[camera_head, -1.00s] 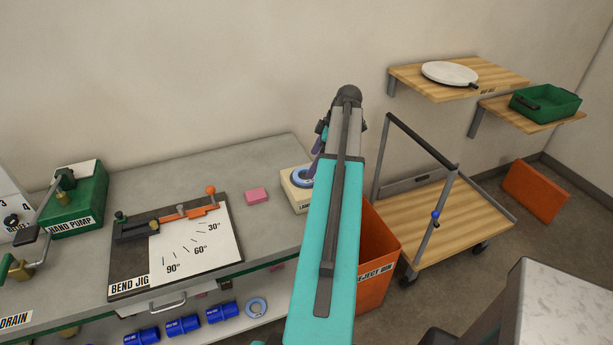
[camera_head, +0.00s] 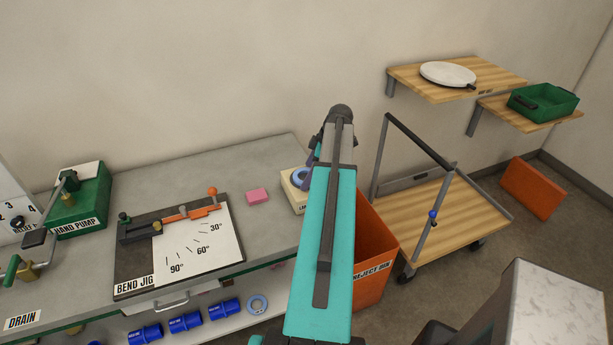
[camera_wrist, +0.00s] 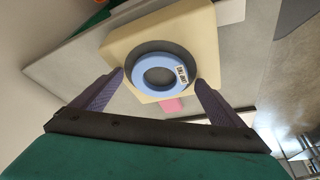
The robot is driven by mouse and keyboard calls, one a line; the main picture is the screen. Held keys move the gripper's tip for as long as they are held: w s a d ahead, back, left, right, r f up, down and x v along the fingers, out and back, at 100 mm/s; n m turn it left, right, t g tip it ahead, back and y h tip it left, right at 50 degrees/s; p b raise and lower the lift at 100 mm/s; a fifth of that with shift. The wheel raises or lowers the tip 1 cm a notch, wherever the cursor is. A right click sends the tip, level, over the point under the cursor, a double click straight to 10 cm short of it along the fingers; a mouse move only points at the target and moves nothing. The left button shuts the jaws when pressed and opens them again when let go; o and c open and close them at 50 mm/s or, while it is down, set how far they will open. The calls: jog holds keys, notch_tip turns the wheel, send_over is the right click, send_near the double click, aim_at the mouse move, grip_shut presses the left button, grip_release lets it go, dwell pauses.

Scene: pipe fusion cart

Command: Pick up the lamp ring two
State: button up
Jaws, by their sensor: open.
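A light-blue ring (camera_wrist: 160,96) with a small white label lies on a cream block (camera_wrist: 120,43) in the wrist view, around a dark round recess or base. The label is too small to read surely. In the head view this ring (camera_head: 299,178) is partly hidden behind my arm, on the cream block (camera_head: 290,193) at the bench's right end. My gripper (camera_wrist: 161,80) is open and empty, its two fingers either side of the ring's near edge; I cannot tell if they touch it.
A pink block (camera_head: 257,195) and the bend jig (camera_head: 205,251) lie on the grey bench left of the cream block. An orange reject bin (camera_head: 372,259) stands right of my arm, with a wooden cart (camera_head: 455,220) beyond. Several blue cylinders (camera_head: 185,323) lie on the lower shelf.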

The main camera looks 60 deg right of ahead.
dwell(0.4)
jog(key=c, duration=1.2)
jog(key=shift+r, duration=0.15)
jog(key=shift+r+b, duration=1.3)
jog(key=shift+r, duration=0.25)
jog(key=s+a+b, duration=0.1)
jog(key=s+b, duration=0.1)
jog(key=s, duration=0.3)
jog(key=s+a+r+b, duration=0.1)
jog(key=s, duration=0.4)
jog(key=s+a+b, duration=0.1)
jog(key=s+b, duration=0.1)
jog(key=s, duration=0.3)
jog(key=shift+s+a+r+b, duration=0.1)
jog(key=shift+s+r+b, duration=0.2)
jog(key=shift+s, duration=0.05)
